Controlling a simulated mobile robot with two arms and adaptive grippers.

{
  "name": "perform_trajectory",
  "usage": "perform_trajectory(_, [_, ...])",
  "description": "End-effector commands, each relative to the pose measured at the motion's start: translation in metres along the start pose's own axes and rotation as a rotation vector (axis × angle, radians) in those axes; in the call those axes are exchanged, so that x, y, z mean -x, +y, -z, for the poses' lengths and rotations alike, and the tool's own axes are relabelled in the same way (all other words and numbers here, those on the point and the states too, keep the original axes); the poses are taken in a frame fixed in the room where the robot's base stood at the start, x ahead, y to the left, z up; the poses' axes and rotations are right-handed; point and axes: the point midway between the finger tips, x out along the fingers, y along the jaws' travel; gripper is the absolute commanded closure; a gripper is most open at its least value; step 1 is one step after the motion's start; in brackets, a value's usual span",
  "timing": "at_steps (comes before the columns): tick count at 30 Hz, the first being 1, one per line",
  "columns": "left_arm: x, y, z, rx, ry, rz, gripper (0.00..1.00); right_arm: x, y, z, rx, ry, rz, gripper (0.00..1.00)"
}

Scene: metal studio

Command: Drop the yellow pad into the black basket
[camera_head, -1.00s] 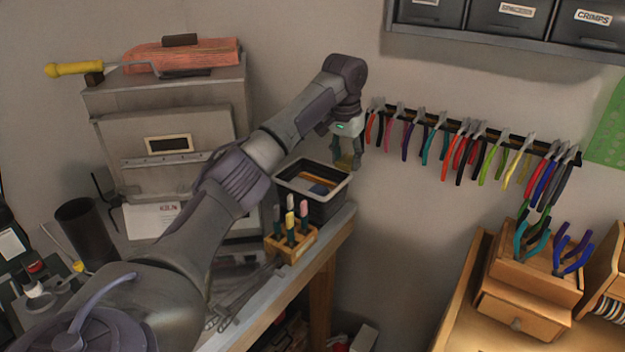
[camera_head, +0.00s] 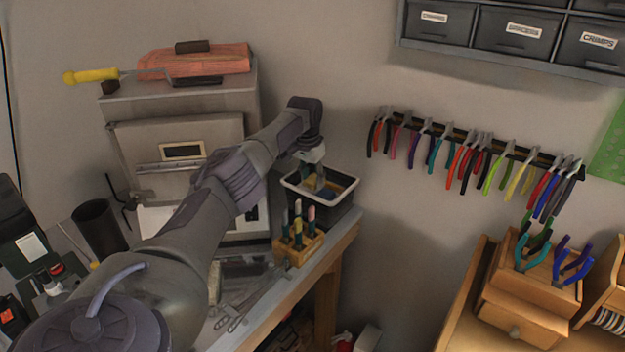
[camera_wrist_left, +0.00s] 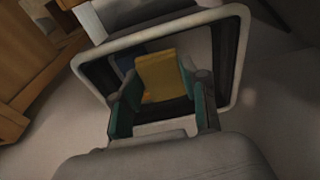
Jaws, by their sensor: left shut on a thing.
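The black basket (camera_head: 345,192) with a pale rim stands at the back corner of the workbench. My left gripper (camera_head: 314,184) reaches down over the basket's opening. In the left wrist view my left gripper (camera_wrist_left: 160,98) is shut on the yellow pad (camera_wrist_left: 161,74), which sits between its greenish fingers, framed by the basket's rim (camera_wrist_left: 243,60). A blue item lies in the basket, partly hidden. I cannot tell whether the pad touches anything inside. My right gripper is not in view.
A wooden holder (camera_head: 299,250) with several small tools stands just in front of the basket. A grey metal cabinet (camera_head: 180,130) is to the left. Pliers hang on a wall rack (camera_head: 470,140) to the right. The bench's right edge is close to the basket.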

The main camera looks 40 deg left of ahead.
Motion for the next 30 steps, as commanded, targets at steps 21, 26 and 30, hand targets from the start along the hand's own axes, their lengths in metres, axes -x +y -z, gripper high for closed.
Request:
perform_trajectory(21, [-0.021, 0.001, -0.003, 0.001, 0.001, -0.001, 0.38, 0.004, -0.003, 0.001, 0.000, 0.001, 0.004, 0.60])
perform_trajectory(26, [-0.021, 0.000, -0.003, 0.001, 0.001, 0.000, 0.31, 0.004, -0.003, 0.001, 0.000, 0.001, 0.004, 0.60])
perform_trajectory(30, [-0.021, 0.000, -0.003, 0.001, 0.001, 0.000, 0.31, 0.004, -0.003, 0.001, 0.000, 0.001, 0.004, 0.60])
